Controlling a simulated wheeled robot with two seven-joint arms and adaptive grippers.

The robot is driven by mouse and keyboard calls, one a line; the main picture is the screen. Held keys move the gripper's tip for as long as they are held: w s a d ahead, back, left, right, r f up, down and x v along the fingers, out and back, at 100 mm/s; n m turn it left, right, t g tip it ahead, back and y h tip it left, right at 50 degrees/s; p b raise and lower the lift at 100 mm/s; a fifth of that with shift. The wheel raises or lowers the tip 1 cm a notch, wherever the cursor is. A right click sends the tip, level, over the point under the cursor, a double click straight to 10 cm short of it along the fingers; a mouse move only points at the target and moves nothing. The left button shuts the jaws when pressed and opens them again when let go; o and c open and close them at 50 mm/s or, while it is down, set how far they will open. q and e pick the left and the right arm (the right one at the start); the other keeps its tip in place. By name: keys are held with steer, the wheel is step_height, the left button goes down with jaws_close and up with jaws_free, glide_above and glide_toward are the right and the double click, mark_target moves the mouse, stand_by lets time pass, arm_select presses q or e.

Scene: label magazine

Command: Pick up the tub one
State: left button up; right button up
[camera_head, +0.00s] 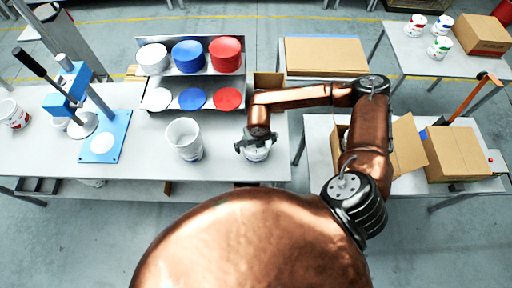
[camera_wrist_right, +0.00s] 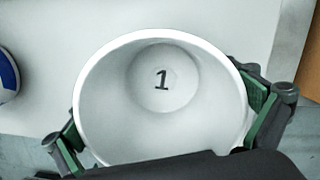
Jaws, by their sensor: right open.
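The tub marked 1 (camera_wrist_right: 162,80) is white, upright and empty, with the black digit on its inside floor in the right wrist view. In the head view this tub (camera_head: 257,155) stands near the right front corner of the workbench, partly hidden by my right gripper (camera_head: 257,142). My right gripper is open, with one finger on each side of the tub's wall in the wrist view (camera_wrist_right: 165,128). The left finger looks close to the wall or touching it; I cannot tell firm contact. My left gripper is not in view.
Another white tub (camera_head: 184,140) stands on the workbench (camera_head: 225,172) to the left. Behind it is a rack (camera_head: 177,88) with white, blue and red stacks. A blue lever press (camera_head: 85,110) is at left. Cardboard boxes (camera_head: 455,152) stand on the right table.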

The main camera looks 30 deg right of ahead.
steer(key=shift+f, duration=0.15)
steer(key=shift+c, duration=0.7)
steer(key=c, duration=0.7)
steer(key=shift+c, duration=0.2)
